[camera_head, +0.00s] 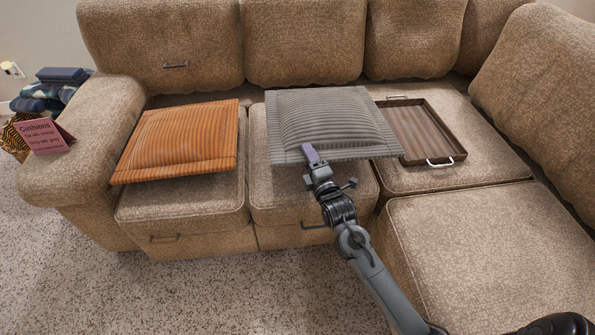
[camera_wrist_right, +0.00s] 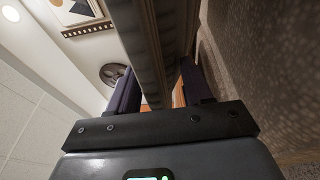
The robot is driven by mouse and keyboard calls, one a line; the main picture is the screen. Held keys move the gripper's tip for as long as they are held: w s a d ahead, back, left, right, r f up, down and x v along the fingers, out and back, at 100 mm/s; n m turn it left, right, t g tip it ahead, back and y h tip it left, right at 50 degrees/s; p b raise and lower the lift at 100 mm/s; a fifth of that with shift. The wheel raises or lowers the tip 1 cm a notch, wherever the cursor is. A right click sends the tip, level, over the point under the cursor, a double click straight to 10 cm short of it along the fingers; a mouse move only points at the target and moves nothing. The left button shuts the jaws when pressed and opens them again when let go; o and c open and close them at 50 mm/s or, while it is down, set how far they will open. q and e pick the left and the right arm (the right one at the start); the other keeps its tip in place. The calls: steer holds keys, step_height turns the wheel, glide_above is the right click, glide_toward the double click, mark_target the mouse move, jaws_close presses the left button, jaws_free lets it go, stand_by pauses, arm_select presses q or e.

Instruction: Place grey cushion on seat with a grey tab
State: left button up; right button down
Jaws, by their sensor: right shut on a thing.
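The grey ribbed cushion (camera_head: 335,115) is above the middle seat (camera_head: 285,200) of the sofa and overlaps its right edge. My right gripper (camera_head: 312,155) is shut on the cushion's front edge, left of its middle. In the right wrist view the cushion's edge (camera_wrist_right: 162,40) runs between the two fingers. Whether the cushion touches the seat, I cannot tell. A dark grey tab (camera_head: 314,225) is on the middle seat's front, partly behind my arm. The left seat's front has a brownish tab (camera_head: 164,238). My left gripper is not in view.
An orange cushion (camera_head: 180,138) lies on the left seat. A wooden tray (camera_head: 420,150) with metal handles is on the right seat, close beside the grey cushion. The front-right seat section (camera_head: 490,245) is clear.

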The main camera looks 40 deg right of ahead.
steer(key=w, duration=0.1)
steer(key=w+f+b, duration=0.1)
steer(key=w+a+f, duration=0.1)
steer(key=w, duration=0.1)
steer(key=shift+f+b, duration=0.15)
steer(key=shift+b, duration=0.15)
steer(key=shift+f+b, duration=1.3)
steer(key=shift+f, duration=0.75)
steer(key=c, duration=0.9)
jaws_free()
steer(key=shift+f, duration=0.15)
steer(key=o, duration=0.5)
